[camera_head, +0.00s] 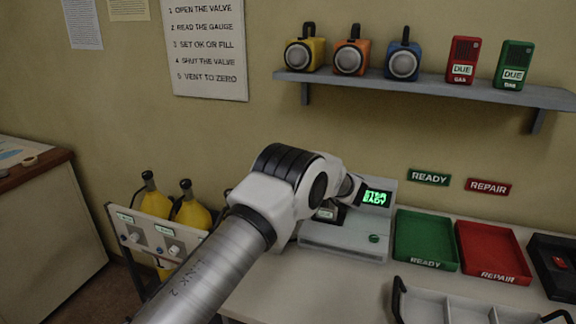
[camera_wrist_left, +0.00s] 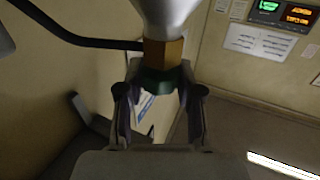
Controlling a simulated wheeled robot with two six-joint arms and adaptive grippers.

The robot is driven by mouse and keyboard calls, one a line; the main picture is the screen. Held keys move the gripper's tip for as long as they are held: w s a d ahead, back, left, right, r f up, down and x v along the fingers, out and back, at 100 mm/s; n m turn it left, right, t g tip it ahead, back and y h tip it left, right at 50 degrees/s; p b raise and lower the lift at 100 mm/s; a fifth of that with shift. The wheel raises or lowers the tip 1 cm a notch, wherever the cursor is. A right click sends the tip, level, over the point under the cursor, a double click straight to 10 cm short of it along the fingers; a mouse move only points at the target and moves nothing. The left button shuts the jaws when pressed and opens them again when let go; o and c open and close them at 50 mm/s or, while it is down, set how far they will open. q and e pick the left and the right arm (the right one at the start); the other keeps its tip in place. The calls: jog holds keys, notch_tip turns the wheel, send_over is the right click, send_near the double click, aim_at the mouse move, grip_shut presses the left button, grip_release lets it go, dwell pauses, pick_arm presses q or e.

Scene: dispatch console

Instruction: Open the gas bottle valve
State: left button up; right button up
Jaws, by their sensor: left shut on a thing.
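In the left wrist view, a green knob (camera_wrist_left: 160,82) sits at the end of a brass hexagonal fitting (camera_wrist_left: 163,53), which joins a pale grey tapered body (camera_wrist_left: 166,12). This looks like the gas bottle valve. My left gripper (camera_wrist_left: 159,92) has its two dark fingers on either side of the green knob and is shut on it. A black hose (camera_wrist_left: 85,38) runs to the brass fitting from the left. In the head view my left arm reaches towards the console, and its own links hide the gripper and the valve. My right gripper is not in view.
The console (camera_head: 340,238) has a lit green display (camera_head: 375,197). A green tray (camera_head: 424,240) and a red tray (camera_head: 492,253) stand right of it. Yellow bottles (camera_head: 192,211) stand in a rack at the left. A shelf (camera_head: 425,87) holds lamps and detectors.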

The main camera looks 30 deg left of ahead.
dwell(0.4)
pick_arm(q)
jog(key=o, duration=1)
jog(key=shift+a, duration=0.1)
jog(key=shift+o, duration=0.9)
jog(key=shift+a+f, duration=0.1)
jog(key=shift+a, duration=0.05)
jog(key=s+d, duration=0.1)
jog(key=d, duration=1)
jog(key=shift+s+d, duration=0.4)
